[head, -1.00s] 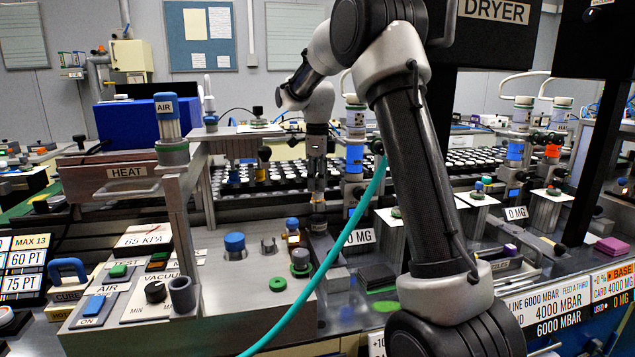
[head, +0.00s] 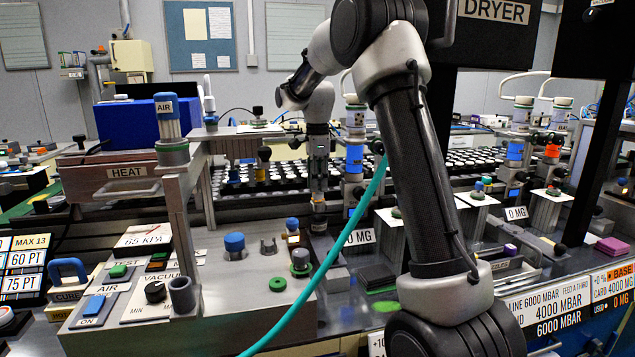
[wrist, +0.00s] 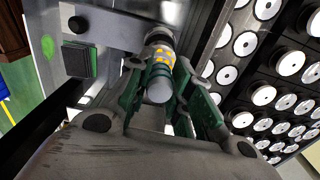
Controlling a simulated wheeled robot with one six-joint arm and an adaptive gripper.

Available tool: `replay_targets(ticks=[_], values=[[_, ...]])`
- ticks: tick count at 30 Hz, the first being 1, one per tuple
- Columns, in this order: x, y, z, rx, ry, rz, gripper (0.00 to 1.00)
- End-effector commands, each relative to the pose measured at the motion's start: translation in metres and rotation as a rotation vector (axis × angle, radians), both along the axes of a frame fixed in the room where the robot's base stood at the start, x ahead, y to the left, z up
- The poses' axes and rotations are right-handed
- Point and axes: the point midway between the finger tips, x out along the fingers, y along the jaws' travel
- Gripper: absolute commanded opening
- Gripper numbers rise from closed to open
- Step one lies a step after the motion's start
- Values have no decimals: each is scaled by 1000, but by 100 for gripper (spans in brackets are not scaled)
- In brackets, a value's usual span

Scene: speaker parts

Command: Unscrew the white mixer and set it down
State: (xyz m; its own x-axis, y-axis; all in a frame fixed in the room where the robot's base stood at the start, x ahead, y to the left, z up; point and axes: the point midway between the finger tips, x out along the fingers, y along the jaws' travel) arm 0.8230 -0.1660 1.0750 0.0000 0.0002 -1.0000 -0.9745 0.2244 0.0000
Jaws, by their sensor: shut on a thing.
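In the wrist view, my gripper (wrist: 167,98) is closed around a slim cylinder with a pale rounded end, the white mixer (wrist: 160,89). Yellow and dark bands (wrist: 161,55) show behind that end, between the green finger pads. The mixer's far end meets or lies in front of a grey metal part; I cannot tell whether they are joined. In the head view, my gripper (head: 319,206) points down behind the small bench, right of the blue-capped post. The mixer is too small there to make out clearly.
A blue-capped post (head: 235,245), a grey clip holder (head: 268,248) and a green-ringed knob (head: 300,262) stand on the bench to the left. A rack of white-topped parts (head: 460,160) lies behind. A teal hose (head: 345,235) crosses in front.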

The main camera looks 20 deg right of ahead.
Motion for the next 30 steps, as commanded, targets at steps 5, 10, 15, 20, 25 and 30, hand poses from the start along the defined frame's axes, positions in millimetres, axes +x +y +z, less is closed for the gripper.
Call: replay_targets(ticks=[5,10,15,20,25,30], values=[[0,0,0,0,0,0,8],[0,0,0,0,-1,126,8],[0,0,0,0,-1,149,8],[0,0,0,0,-1,189,8],[0,0,0,0,-1,299,8],[0,0,0,0,-1,298,8]])
